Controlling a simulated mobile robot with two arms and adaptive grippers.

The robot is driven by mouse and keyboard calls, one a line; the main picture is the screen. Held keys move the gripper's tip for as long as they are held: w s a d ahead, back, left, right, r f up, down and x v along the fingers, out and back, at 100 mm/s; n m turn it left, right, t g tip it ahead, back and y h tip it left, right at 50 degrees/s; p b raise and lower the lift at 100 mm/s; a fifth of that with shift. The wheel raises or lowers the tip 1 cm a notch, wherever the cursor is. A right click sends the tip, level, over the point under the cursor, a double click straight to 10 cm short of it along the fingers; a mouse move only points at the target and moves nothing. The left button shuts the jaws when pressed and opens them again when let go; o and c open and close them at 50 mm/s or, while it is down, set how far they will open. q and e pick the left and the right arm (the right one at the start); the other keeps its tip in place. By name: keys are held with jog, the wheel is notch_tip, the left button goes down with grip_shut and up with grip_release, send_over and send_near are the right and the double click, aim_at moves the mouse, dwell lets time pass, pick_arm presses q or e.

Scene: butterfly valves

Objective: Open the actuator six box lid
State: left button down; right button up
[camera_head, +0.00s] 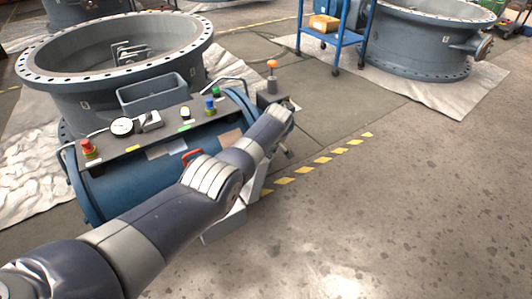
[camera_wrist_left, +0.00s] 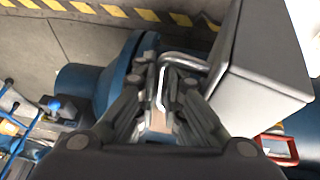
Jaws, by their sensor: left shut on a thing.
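A grey box (camera_wrist_left: 278,50) with a pale side face stands at the right in the left wrist view. A bent metal handle (camera_wrist_left: 191,60) reaches from it to the left. My left gripper (camera_wrist_left: 165,85) is shut on this handle, with the rod between its fingers. In the head view, a pale grey box (camera_head: 225,221) shows partly below my left arm, on the near side of the blue cylinder; the arm hides most of it. The left fingers are mostly hidden there behind the wrist. I cannot tell how far the lid stands open. My right gripper is not in view.
A blue cylindrical actuator (camera_head: 130,190) carries a panel with a gauge (camera_head: 122,126) and coloured buttons. A large flanged valve ring (camera_head: 60,92) stands behind it. A blue cart (camera_head: 334,40) stands at the back. The floor at right is clear beyond a yellow-striped line (camera_head: 322,160).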

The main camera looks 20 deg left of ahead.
pick_arm(q)
jog(key=shift+w+d+f, duration=0.15)
jog(key=shift+d+f, duration=0.25)
jog(key=shift+d, duration=0.15)
jog(key=c, duration=2)
grip_release()
jog(key=shift+o, duration=0.2)
jog(key=shift+d+f, duration=0.15)
jog(key=v, duration=1.3)
jog(key=shift+w+a+r, duration=0.25)
jog(key=shift+a, duration=0.15)
jog(key=shift+a, duration=0.1)
